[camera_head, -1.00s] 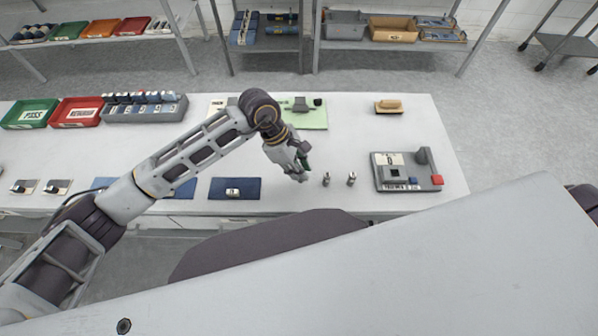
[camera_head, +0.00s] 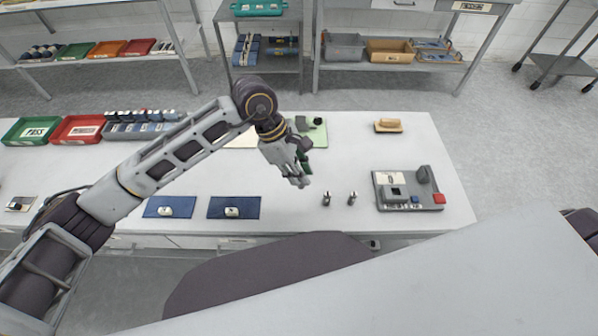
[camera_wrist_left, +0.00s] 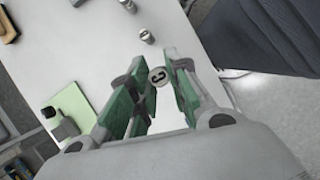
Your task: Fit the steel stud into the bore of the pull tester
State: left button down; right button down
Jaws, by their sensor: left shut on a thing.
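My left gripper (camera_head: 304,182) is over the table, left of two standing grey studs (camera_head: 326,199) (camera_head: 352,198). In the left wrist view its green-padded fingers (camera_wrist_left: 157,88) are closed around a small round steel stud (camera_wrist_left: 158,77) with a dark "C" on its end face. Another stud (camera_wrist_left: 146,36) stands on the table just beyond it. In the head view the fingers hide the held stud. The pull tester (camera_head: 408,201) appears to be the grey device at the right, with a lever knob and a red block; I cannot make out its bore clearly. My right gripper is not in view.
A pale green board (camera_head: 318,132) lies behind the gripper, and a wooden-handled block (camera_head: 388,126) is at the back right. Blue mats (camera_head: 234,208) with small parts lie left. Green and red trays (camera_head: 78,129) are at far left. Table space between studs and tester is clear.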

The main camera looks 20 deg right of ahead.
aim_at(409, 186)
jog(key=z, duration=1.75)
